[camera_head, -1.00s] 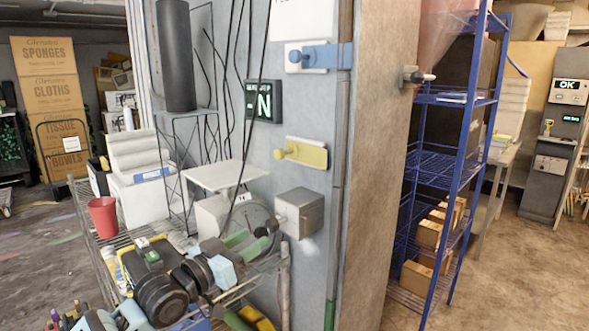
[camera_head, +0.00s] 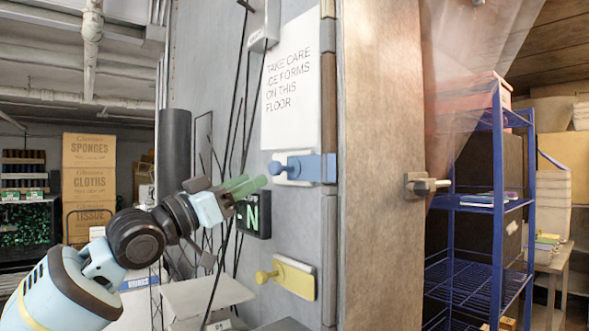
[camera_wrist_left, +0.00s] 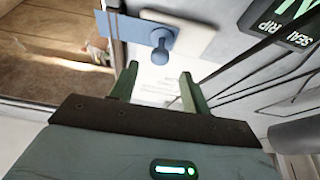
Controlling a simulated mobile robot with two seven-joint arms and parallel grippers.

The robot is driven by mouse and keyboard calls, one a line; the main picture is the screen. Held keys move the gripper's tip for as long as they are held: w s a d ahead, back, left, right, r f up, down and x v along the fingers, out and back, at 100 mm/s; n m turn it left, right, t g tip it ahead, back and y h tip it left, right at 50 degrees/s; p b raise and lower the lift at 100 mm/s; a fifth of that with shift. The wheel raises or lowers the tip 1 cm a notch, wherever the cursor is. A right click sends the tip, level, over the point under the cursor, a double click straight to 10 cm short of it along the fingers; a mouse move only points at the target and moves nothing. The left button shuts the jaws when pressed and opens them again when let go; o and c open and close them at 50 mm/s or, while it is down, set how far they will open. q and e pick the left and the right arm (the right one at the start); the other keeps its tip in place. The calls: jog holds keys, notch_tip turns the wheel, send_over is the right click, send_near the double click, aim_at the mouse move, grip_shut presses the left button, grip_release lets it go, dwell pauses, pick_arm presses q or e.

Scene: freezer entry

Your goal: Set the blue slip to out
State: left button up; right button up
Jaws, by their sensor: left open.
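The blue slip (camera_head: 310,168) lies across a white plate (camera_head: 281,159) on the grey wall, its knob at its left end. Its right end reaches over the narrow strip at the wall's corner. My left gripper (camera_head: 256,184) is open and empty, just left of the knob in the head view. In the left wrist view the blue slip (camera_wrist_left: 140,27) and its knob show ahead of the open left gripper (camera_wrist_left: 160,73), the knob roughly in line with the gap between the green fingers. I see no contact. My right gripper is out of view.
A yellow slip (camera_head: 296,279) with a knob is below. A dark sign (camera_head: 252,216) and hanging black cables (camera_head: 230,95) are close to my left gripper. A notice (camera_head: 291,85) is above. A door latch (camera_head: 424,185) and blue shelving (camera_head: 484,205) stand to the right.

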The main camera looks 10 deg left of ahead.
aim_at(271, 169)
pick_arm(q)
jog(key=shift+w+d+r, duration=0.15)
jog(key=shift+w+r, duration=0.05)
jog(key=shift+r, duration=0.3)
jog(key=shift+x, duration=3.4)
jog(key=shift+f, duration=0.15)
grip_shut()
